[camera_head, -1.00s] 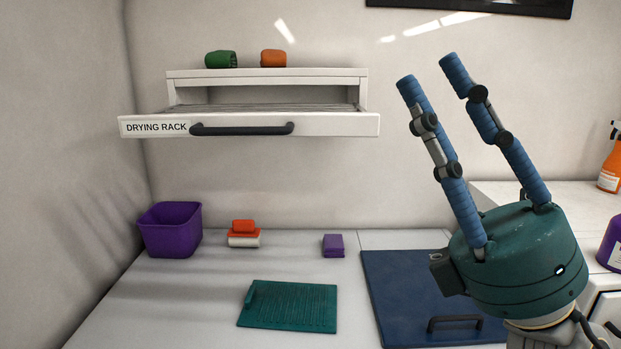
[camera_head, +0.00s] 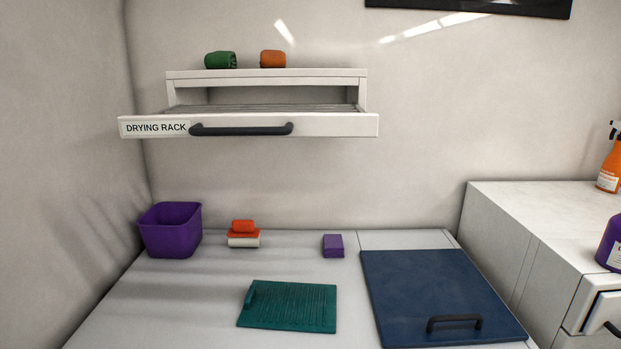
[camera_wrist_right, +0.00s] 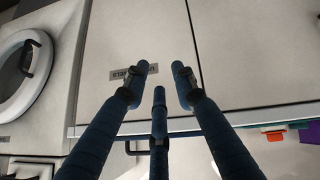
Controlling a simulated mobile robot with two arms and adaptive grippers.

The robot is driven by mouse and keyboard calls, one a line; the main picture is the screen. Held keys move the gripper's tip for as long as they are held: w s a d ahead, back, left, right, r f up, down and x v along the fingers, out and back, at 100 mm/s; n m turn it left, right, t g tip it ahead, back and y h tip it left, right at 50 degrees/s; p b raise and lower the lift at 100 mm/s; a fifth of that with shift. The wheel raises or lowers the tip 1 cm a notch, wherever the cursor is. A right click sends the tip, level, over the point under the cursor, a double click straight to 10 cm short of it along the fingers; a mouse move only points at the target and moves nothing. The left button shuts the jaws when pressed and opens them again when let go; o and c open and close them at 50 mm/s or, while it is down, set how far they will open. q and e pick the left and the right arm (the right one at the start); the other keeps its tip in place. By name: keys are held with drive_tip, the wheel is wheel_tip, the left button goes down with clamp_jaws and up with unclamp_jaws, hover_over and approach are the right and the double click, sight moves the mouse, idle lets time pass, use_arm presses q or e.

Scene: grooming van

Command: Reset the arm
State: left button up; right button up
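My right gripper (camera_wrist_right: 160,74) shows only in the right wrist view. Its blue fingers are spread apart with nothing between them, so it is open and empty. A pale cabinet front (camera_wrist_right: 230,70) with a small label lies beyond the fingertips. My left gripper is in neither view. No arm of mine shows in the head view.
The white drying rack (camera_head: 345,125) has its drawer pulled out; green and orange rolls (camera_head: 273,58) sit on top. The counter holds a purple bin (camera_head: 172,238), stacked red-and-white item (camera_head: 243,239), purple block (camera_head: 333,246), green mat (camera_head: 288,305) and blue panel (camera_head: 430,290).

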drive_tip(key=s+a+f+m+g+y, duration=0.1)
drive_tip(key=s+a+f+g, duration=0.1)
drive_tip(key=s+f, duration=0.3)
drive_tip(key=s+a+f+g, duration=0.1)
drive_tip(key=s+f+g, duration=0.2)
drive_tip(key=s, duration=0.4)
wheel_tip(320, 180, down, 24)
drive_tip(key=s+f, duration=0.1)
drive_tip(key=s+d+f+g, duration=0.2)
drive_tip(key=s+d+f, duration=0.1)
drive_tip(key=s+f, duration=1.3)
drive_tip(key=shift+s+f, duration=0.25)
drive_tip(key=shift+s, duration=0.7)
